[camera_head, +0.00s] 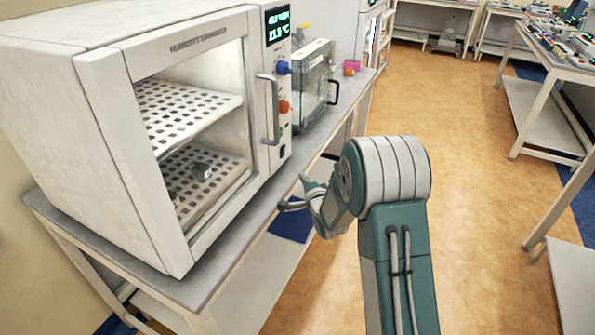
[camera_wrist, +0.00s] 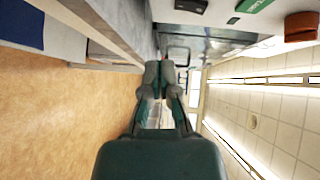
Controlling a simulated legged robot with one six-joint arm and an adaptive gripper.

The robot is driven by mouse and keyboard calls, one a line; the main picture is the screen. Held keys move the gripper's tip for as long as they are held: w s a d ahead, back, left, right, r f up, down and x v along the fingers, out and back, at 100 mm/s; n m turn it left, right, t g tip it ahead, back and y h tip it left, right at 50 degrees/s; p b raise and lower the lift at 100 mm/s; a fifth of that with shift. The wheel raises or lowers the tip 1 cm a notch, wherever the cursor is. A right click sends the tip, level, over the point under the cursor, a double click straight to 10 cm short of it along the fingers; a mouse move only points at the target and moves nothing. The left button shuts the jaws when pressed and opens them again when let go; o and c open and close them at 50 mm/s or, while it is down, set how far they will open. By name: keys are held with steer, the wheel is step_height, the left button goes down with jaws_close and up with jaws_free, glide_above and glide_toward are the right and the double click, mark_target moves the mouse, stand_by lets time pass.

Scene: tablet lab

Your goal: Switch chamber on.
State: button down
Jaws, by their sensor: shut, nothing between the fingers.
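The humidity chamber (camera_head: 95,70) is a white box with a glass door on the grey bench at the left in the head view. Its right-hand panel has a lit display (camera_head: 278,25), a blue knob (camera_head: 283,68) and an orange knob (camera_head: 284,106). Small controls (camera_head: 282,130) sit below them. In the wrist view a green control (camera_wrist: 256,5), a black control (camera_wrist: 192,6) and the orange knob (camera_wrist: 300,27) show at the top edge. My gripper (camera_head: 287,205) is shut and empty, in front of the bench and lower than the panel, apart from it.
The door handle (camera_head: 268,110) stands out left of the panel. A smaller glass-fronted box (camera_head: 313,85) stands behind the chamber. The bench's front edge (camera_head: 255,220) runs close to my gripper. The floor (camera_head: 465,140) to the right is clear.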

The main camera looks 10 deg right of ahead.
steer(key=s+d+r+n+g+h, duration=0.3)
steer(key=s+r+n+g, duration=0.3)
steer(key=s+r, duration=0.8)
steer(key=s+a+r+n+g, duration=0.1)
steer(key=s+n+g, duration=0.4)
steer(key=s, duration=2.2)
steer(key=r+n, duration=0.1)
steer(key=n, duration=0.3)
steer(key=shift+a, duration=0.3)
